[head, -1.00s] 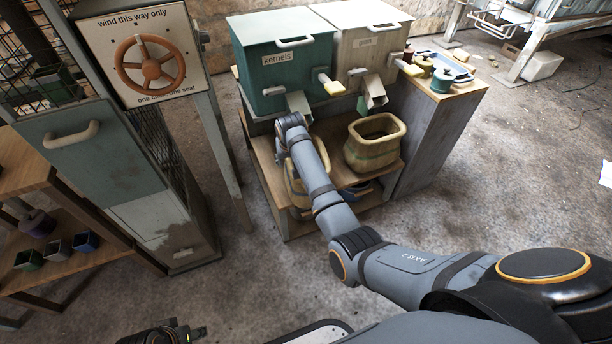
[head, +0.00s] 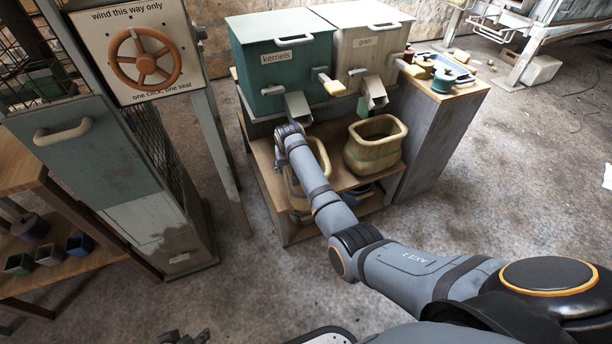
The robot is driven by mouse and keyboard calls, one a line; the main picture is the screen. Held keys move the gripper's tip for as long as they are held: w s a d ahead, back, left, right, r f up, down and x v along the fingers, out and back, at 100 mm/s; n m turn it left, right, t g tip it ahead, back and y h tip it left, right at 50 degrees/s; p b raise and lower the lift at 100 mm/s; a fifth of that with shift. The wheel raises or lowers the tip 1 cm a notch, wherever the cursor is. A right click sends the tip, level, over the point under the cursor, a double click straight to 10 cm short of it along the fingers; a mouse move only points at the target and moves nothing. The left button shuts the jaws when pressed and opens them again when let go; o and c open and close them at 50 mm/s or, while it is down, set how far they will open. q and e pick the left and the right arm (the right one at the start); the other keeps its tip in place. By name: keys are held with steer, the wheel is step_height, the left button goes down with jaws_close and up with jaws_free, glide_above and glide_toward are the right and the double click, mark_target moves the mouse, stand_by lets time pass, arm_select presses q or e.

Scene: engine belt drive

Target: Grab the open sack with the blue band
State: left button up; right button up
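Two open tan sacks stand on the wooden shelf under the two bins. The right sack (head: 373,153) is upright, its wide mouth open, with a greenish band around it. The left sack (head: 321,155) stands under the kernels spout, partly hidden behind my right arm, and its band colour cannot be made out. My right arm reaches in from the right and its wrist is at the left sack. The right gripper is hidden behind the wrist, so its hold cannot be seen. Only the dark tip of my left gripper (head: 184,338) shows at the bottom edge, far from the sacks.
A green kernels bin (head: 282,62) and a pale grain bin (head: 362,50) with spouts hang over the shelf. A wooden side cabinet (head: 437,135) borders it on the right. A cabinet with a crank wheel (head: 146,57) stands left. Open floor (head: 520,190) lies right.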

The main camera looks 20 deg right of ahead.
steer(key=shift+f, duration=0.2)
stand_by(0.3)
steer(key=shift+c, duration=0.3)
jaws_close()
steer(key=shift+w+r, duration=0.1)
steer(key=shift+r, duration=0.05)
